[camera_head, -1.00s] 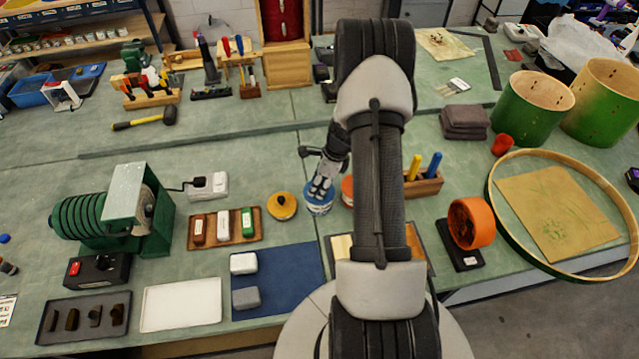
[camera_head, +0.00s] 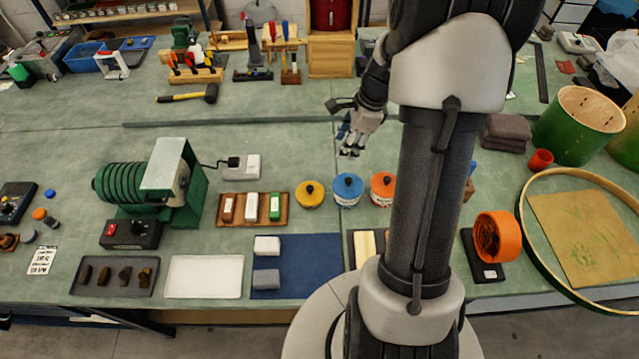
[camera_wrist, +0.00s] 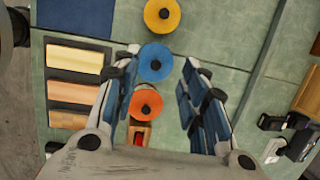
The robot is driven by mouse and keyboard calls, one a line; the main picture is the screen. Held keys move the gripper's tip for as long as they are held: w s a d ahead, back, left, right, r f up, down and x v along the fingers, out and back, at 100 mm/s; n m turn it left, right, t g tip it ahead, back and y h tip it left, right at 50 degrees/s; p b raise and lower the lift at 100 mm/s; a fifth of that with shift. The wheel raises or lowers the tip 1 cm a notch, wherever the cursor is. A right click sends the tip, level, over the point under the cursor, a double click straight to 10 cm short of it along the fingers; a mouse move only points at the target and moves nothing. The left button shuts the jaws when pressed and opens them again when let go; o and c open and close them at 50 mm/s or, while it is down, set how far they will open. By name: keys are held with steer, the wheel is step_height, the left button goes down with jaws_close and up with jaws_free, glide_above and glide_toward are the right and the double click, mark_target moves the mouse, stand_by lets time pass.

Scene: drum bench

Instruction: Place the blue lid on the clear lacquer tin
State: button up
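The blue lid (camera_head: 347,184) with its small knob sits level on a round tin between two similar tins. I take that tin to be the clear lacquer tin; its label cannot be read and the lid hides its opening. In the wrist view the blue lid (camera_wrist: 156,64) shows from above, between and beyond my fingers. My gripper (camera_head: 349,153) is above and behind the blue-lidded tin, apart from it. In the wrist view my gripper (camera_wrist: 160,58) has its fingers spread wide with nothing between them.
A yellow-lidded tin (camera_head: 310,194) stands left of the blue one and an orange-lidded tin (camera_head: 383,188) right of it. The bench behind the tins is clear.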

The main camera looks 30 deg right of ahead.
steer(key=s+a+r+n+h, duration=0.1)
steer(key=s+a+r+n, duration=0.2)
steer(key=a+r+n, duration=0.4)
steer(key=s+a+r+n, duration=0.3)
steer(key=a+r+n, duration=0.2)
steer(key=a+r, duration=0.35)
steer(key=s+a+r+n+t, duration=0.2)
steer(key=s+a+n, duration=0.6)
steer(key=s+n, duration=0.4)
steer(key=shift+s+a+r+h, duration=0.2)
steer(key=shift+s+r+h, duration=0.25)
steer(key=shift+r, duration=0.25)
